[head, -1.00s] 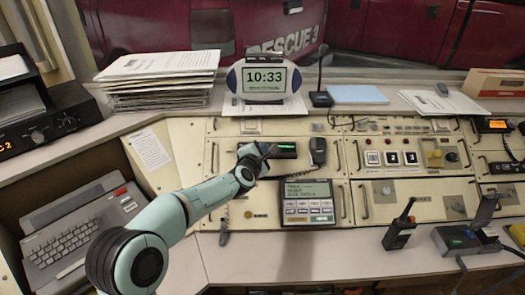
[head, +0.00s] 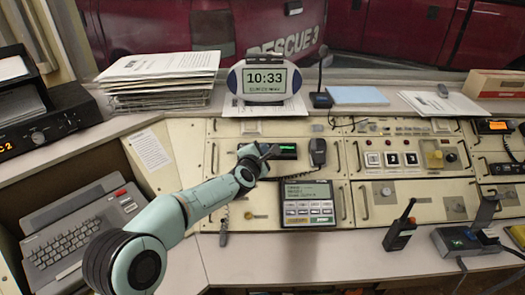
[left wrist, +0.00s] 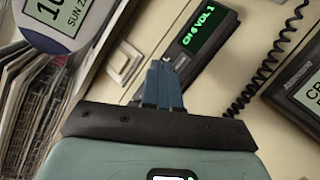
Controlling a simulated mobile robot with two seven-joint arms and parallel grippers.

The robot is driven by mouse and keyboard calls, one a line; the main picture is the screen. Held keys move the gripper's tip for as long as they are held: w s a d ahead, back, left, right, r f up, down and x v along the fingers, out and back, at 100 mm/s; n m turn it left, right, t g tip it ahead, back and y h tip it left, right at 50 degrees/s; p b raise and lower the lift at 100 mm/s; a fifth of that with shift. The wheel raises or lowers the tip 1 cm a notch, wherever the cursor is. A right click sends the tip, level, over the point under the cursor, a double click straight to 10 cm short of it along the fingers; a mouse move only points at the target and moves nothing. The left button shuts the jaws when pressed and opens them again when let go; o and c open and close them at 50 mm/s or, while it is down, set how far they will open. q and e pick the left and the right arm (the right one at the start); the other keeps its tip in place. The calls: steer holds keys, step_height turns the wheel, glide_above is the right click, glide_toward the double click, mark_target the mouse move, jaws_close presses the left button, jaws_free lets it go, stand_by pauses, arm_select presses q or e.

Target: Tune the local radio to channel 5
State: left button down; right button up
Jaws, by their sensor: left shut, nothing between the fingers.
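The radio (head: 288,151) is a black unit set in the console's upper panel, with a green lit display. In the left wrist view the radio (left wrist: 203,42) shows "CH", a digit that looks like 4 or 6, and "VOL 1". My left gripper (head: 268,152) is shut and empty, at the left end of the radio. In the left wrist view its blue-grey fingertips (left wrist: 163,72) are together over that end and hide part of it, including any knob there. I cannot tell whether they touch it. My right gripper is not in view.
A hand microphone (head: 318,151) with a coiled cord hangs just right of the radio. A panel with a grey screen (head: 308,190) sits below. A clock (head: 264,79) stands above. Another radio with an orange display (head: 495,126) is at the far right.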

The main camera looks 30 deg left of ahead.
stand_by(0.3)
arm_select(q)
steer(key=r+p, duration=0.1)
steer(key=s+d+r+p, duration=0.1)
steer(key=r, duration=0.1)
steer(key=s+r+p, duration=0.1)
steer(key=shift+s+d+r, duration=0.2)
stand_by(0.8)
